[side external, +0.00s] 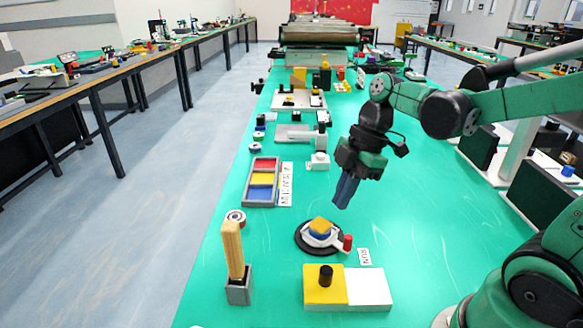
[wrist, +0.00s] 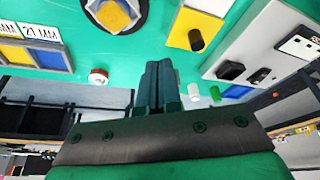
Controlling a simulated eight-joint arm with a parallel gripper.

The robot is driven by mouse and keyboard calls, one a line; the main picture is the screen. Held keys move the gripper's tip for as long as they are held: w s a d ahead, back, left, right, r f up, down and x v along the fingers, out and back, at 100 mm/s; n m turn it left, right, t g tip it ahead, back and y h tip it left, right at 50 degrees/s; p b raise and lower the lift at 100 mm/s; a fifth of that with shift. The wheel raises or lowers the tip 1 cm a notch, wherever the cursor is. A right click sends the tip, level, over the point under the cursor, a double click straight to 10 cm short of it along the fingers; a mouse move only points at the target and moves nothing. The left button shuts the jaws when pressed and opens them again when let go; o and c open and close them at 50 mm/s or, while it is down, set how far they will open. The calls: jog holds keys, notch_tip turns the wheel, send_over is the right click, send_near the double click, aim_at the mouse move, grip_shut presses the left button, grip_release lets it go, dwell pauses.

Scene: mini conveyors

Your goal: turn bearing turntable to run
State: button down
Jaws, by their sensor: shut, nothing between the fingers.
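The bearing turntable (side external: 303,243) is a round black disc on the green bench, with a white plate on top. A yellow and blue block (side external: 321,228) sits on it, and a red knob (side external: 347,243) stands at its right edge. A white RUN label (side external: 364,257) lies to the right of the knob. My gripper (side external: 342,205) is shut and empty, pointing down, above the bench and behind the turntable. In the wrist view the closed fingers (wrist: 156,66) point up the picture, and the turntable (wrist: 143,22) is partly cut off at the top edge.
A yellow and white block with a black knob (side external: 326,274) is in front of the turntable. A wooden post in a grey holder (side external: 238,292) stands at front left. A tray with red, yellow and blue sections (side external: 247,203) lies behind left.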

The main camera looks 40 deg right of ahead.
aim_at(347, 235)
jog(key=x, duration=0.9)
jog(key=shift+w+a+f, duration=0.1)
jog(key=shift+f, duration=0.4)
jog(key=shift+s+d+r, duration=0.1)
jog(key=shift+s+d, duration=0.15)
jog(key=shift+d, duration=0.35)
jog(key=shift+s+d+f, duration=0.1)
jog(key=shift+s+d, duration=0.15)
jog(key=shift+d, duration=0.4)
jog(key=shift+s+d+r, duration=0.1)
jog(key=shift+s+d, duration=0.1)
jog(key=shift+d, duration=0.4)
jog(key=shift+d, duration=0.8)
